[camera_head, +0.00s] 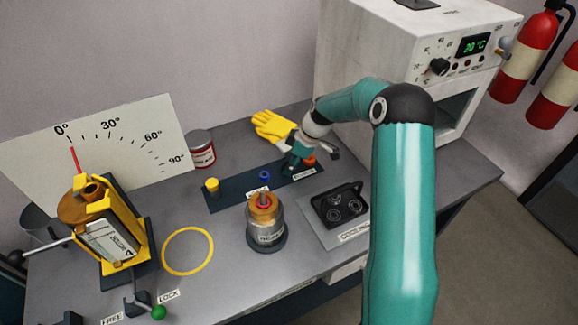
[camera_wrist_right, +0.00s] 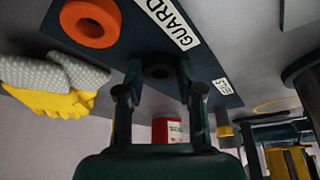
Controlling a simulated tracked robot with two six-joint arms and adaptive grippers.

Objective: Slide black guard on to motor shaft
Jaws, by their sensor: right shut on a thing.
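The silver motor (camera_head: 266,222), with a copper-coloured top and an upright shaft (camera_head: 263,198), stands on a round dark base in the middle of the table. My right gripper (camera_head: 295,168) is low over the right end of the dark blue parts board (camera_head: 232,195), behind and right of the motor. In the right wrist view its fingers (camera_wrist_right: 160,95) are shut on the black guard (camera_wrist_right: 158,72), beside the GUARD label (camera_wrist_right: 175,22). The guard is dark and partly hidden; I cannot tell whether it still touches the board. My left gripper is not in view.
An orange ring (camera_wrist_right: 90,22) lies close to my right gripper. A blue ring (camera_head: 265,175) and a yellow cylinder (camera_head: 212,186) are on the board. A black part (camera_head: 340,205) lies on a grey plate. Yellow gloves (camera_head: 270,126), a red tin (camera_head: 201,150) and a white oven (camera_head: 350,50) stand behind.

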